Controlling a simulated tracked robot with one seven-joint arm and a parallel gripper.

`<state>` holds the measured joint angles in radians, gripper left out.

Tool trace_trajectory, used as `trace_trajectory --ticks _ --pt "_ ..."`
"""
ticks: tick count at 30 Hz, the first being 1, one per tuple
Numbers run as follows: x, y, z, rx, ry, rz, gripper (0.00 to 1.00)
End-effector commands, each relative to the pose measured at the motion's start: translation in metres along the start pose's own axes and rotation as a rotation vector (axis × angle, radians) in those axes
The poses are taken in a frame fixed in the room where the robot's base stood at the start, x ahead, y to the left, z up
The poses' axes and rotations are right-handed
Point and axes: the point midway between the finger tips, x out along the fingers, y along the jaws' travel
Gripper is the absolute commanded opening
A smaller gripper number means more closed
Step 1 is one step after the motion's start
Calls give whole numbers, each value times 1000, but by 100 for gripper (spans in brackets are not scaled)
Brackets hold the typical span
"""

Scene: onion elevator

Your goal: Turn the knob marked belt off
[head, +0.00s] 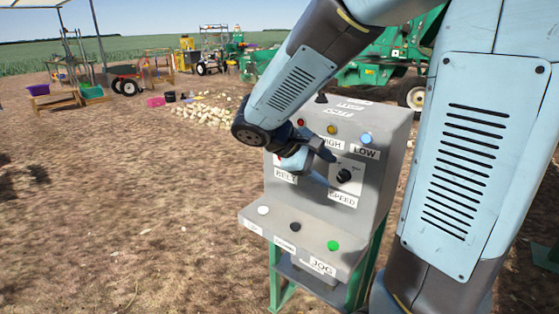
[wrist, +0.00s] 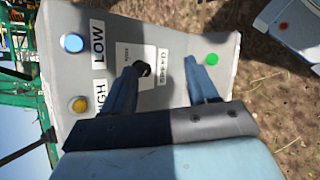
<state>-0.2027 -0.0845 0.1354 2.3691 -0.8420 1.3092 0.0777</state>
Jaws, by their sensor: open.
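The grey control panel (head: 385,150) stands on green legs. Its BELT label (head: 285,176) shows at the left of the sloped face. The knob above that label is mostly hidden behind my gripper and wrist; only a bit of red shows there. My gripper (head: 322,165) is in front of the panel face, to the right of the BELT label and close to the black SPEED knob (head: 344,175). In the wrist view my gripper (wrist: 170,75) has its fingers apart with nothing held. The SPEED knob (wrist: 142,69) appears beside the left fingertip; contact cannot be told.
An amber light (head: 332,129) and a blue light (head: 366,138) sit above HIGH and LOW labels. The lower ledge carries white (head: 263,210), black (head: 295,227) and green (head: 333,245) buttons. Bare ground lies left of the panel; green machinery stands behind.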

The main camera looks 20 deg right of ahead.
Motion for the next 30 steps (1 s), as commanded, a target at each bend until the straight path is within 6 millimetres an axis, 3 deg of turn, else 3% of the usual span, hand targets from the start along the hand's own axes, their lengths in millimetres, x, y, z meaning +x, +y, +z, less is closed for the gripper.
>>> trace_trajectory --ticks 11,21,25,30 --pt "-10 15 -102 -320 -143 405 58" --pt "-34 -7 -204 -525 -156 760 58" --pt "-40 -18 -227 -564 -146 842 58" --pt "-44 -23 -240 -582 -137 888 58"
